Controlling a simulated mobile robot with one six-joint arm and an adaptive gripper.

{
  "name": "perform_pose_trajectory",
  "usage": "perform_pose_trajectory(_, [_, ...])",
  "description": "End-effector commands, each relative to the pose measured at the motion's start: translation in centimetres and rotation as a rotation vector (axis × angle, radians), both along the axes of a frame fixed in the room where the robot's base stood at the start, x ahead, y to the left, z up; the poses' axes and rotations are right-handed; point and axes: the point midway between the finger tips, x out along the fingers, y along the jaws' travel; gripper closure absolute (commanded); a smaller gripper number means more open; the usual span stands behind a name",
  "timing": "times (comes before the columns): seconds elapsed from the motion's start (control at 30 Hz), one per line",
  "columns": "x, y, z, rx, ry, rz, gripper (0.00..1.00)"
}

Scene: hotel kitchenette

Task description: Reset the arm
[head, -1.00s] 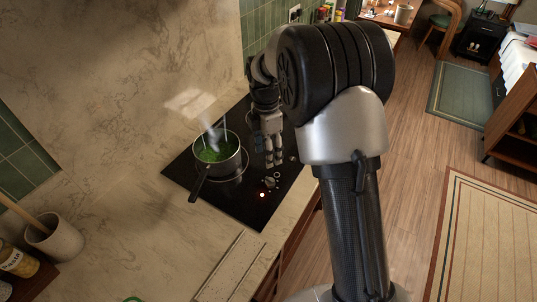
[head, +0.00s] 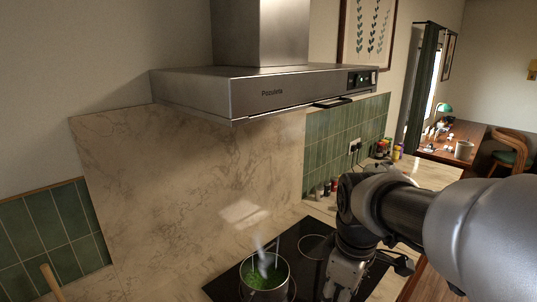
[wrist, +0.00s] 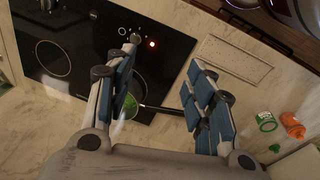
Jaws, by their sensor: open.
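My arm reaches in from the right in the head view, and my gripper (head: 342,284) hangs over the cooktop, right of the pot; its tips are cut off by the frame's bottom edge. In the wrist view my gripper (wrist: 163,58) has its two fingers wide apart with nothing between the pads. The pot (head: 279,284) stands on the cooktop (head: 312,262) with green contents and rising steam. In the wrist view the pot (wrist: 134,106) is mostly hidden behind the left finger and palm; part of its dark handle shows between the fingers.
The range hood (head: 262,92) hangs above the cooktop, with a dark handle at its front. Small jars and bottles (head: 326,188) stand along the back counter. A red light (wrist: 152,44) glows on the cooktop.

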Motion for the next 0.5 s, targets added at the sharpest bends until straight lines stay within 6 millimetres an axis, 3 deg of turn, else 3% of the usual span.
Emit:
perform_pose_trajectory(0.03, [-1.9,0.0,0.9,0.015,-0.031,-0.082,0.51])
perform_pose_trajectory(0.2, [-7.7,-0.1,2.1,0.083,-0.114,-0.377,0.51])
perform_pose_trajectory(0.4, [-13.5,-0.1,1.4,0.183,-0.193,-0.689,0.51])
perform_pose_trajectory(0.5, [-15.4,-0.1,0.8,0.224,-0.219,-0.797,0.51])
